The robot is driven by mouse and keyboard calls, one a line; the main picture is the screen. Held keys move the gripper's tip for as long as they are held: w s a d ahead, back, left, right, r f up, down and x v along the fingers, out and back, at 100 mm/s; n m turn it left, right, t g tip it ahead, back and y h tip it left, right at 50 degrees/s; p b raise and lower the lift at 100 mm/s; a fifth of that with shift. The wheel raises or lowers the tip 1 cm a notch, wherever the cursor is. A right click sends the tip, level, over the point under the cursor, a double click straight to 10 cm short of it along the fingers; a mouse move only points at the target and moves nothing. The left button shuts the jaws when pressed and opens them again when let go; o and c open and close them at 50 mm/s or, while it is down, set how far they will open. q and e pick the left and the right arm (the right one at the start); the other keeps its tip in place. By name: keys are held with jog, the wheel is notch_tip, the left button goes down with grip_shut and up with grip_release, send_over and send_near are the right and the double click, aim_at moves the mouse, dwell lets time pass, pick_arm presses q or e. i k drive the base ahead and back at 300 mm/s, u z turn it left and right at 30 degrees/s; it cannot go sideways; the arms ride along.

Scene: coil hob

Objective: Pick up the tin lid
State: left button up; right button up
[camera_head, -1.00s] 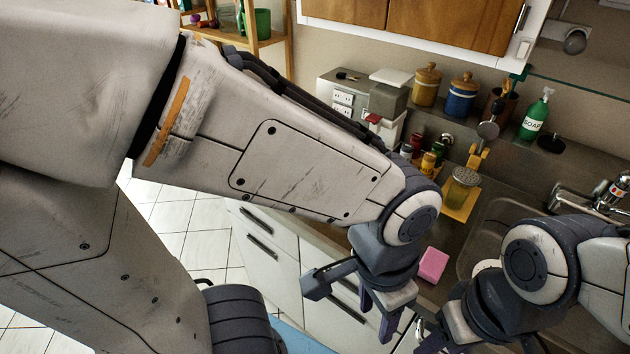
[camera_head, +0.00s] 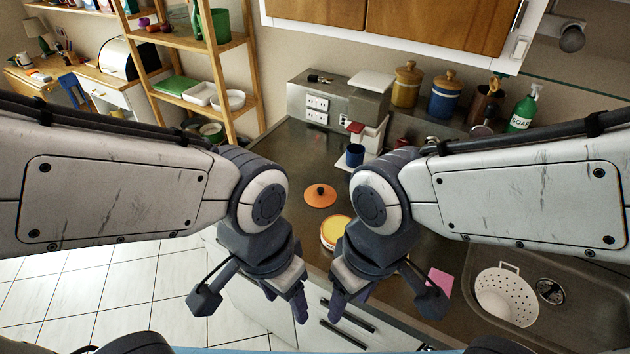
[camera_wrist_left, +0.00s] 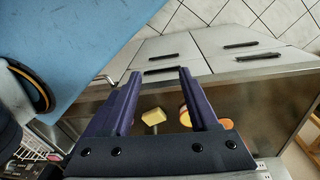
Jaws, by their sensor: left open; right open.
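An orange disc-shaped lid with a dark knob (camera_head: 320,195) lies flat on the dark counter in the head view. A round tin with a yellow-orange top (camera_head: 335,230) stands just in front of it, partly hidden by my right arm. My left gripper (camera_head: 287,297) is open and empty, in front of the counter edge and nearer to me than the lid. My right gripper (camera_head: 349,302) is open and empty beside it, also short of the lid. In the left wrist view, the open fingers (camera_wrist_left: 159,76) frame drawer fronts, with a yellow block and orange shapes beyond.
A dark blue mug (camera_head: 355,155) stands at a red-and-white machine behind the lid. A pink sponge (camera_head: 439,281) and a white colander (camera_head: 505,294) in the sink are at the right. A wooden shelf (camera_head: 243,80) stands at the left.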

aim_at(316, 196)
jog(key=i, duration=0.15)
jog(key=z, duration=2.6)
jog(key=k, duration=1.25)
jog(key=u, duration=1.5)
jog(key=i, duration=1)
jog(key=u, duration=0.1)
